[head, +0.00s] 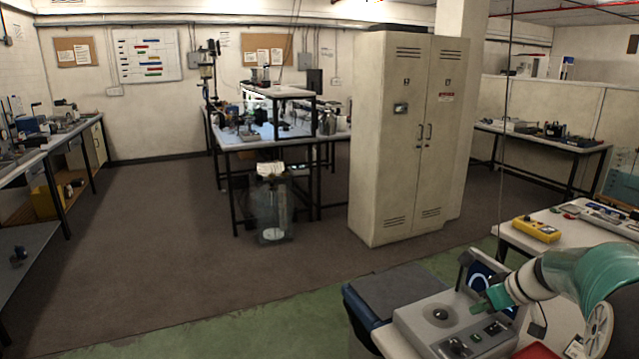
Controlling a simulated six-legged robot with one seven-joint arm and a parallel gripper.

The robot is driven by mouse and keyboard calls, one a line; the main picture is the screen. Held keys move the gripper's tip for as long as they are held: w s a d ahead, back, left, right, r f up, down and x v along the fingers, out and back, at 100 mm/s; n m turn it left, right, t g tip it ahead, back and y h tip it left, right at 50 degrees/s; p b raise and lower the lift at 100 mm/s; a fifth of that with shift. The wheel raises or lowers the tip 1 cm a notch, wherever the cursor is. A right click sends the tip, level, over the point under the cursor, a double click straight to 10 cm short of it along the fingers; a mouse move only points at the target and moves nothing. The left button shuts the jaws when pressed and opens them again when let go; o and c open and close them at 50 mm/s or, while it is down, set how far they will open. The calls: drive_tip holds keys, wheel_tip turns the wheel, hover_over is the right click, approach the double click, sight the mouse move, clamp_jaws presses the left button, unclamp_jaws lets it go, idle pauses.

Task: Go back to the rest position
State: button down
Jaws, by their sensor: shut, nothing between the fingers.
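My gripper (479,307) is at the lower right in the head view, at the end of my teal and white arm. It is shut and I see nothing held in it. It points left over a light grey instrument box (405,322), close to the box's back right part. The box has a round dark fitting (440,314) on top and a dark control panel (474,341) at its front. I cannot tell whether the fingertips touch the box. No cylinder can be made out for certain.
A bench (560,212) with a yellow meter (536,229) stands behind my arm. A dark-topped blue case (398,288) is left of the instrument box. A beige cabinet (400,180) stands mid-room. A thin dark vertical line hangs near my gripper. The floor at left is open.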

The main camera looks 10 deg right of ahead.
drive_tip(key=s+a+r+g+h, duration=0.1)
drive_tip(key=s+a+r, duration=0.3)
drive_tip(key=a, duration=0.5)
drive_tip(key=s+a+r+g+h, duration=0.1)
drive_tip(key=s+a+r, duration=0.3)
drive_tip(key=a, duration=0.5)
drive_tip(key=s+a+m, duration=0.1)
drive_tip(key=s+a, duration=0.3)
drive_tip(key=s, duration=0.3)
drive_tip(key=s+a+m+t+h, duration=0.1)
drive_tip(key=s+a+m, duration=0.1)
drive_tip(key=s+a, duration=0.3)
drive_tip(key=s, duration=0.3)
drive_tip(key=shift+s+a+f, duration=0.15)
drive_tip(key=shift+a+f, duration=0.15)
drive_tip(key=shift+f, duration=0.1)
